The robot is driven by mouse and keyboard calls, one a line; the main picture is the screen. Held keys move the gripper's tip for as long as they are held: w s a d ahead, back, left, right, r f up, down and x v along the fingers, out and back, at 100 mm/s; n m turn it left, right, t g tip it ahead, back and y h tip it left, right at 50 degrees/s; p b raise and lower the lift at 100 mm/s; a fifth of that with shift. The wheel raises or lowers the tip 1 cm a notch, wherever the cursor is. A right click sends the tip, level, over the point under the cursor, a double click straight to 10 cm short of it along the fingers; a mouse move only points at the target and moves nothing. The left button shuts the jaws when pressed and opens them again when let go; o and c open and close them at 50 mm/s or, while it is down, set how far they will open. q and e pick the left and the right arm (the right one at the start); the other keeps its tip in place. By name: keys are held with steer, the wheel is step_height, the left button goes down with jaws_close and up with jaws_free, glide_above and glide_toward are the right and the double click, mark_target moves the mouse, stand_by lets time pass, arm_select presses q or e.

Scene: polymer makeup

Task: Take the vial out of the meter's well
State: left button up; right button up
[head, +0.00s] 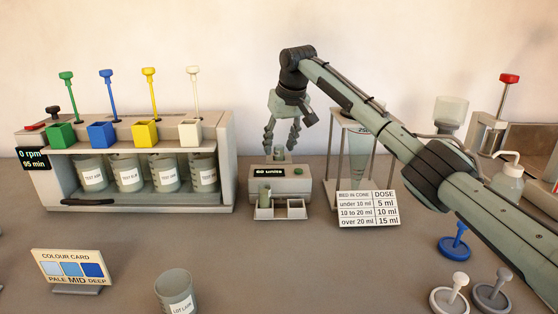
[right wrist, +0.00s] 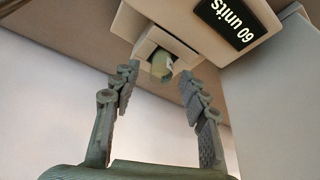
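The meter (head: 299,186) stands at the back middle of the bench and its display reads 60 units. My left gripper is not in view.
A small tray (head: 295,210) fronts the meter, with a greenish piece in its left part. The jar rack (head: 228,170) stands left, the cone stand (head: 334,150) and dose card (head: 369,208) right. A jar (head: 176,290) stands in front.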

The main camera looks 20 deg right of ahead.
jaws_close()
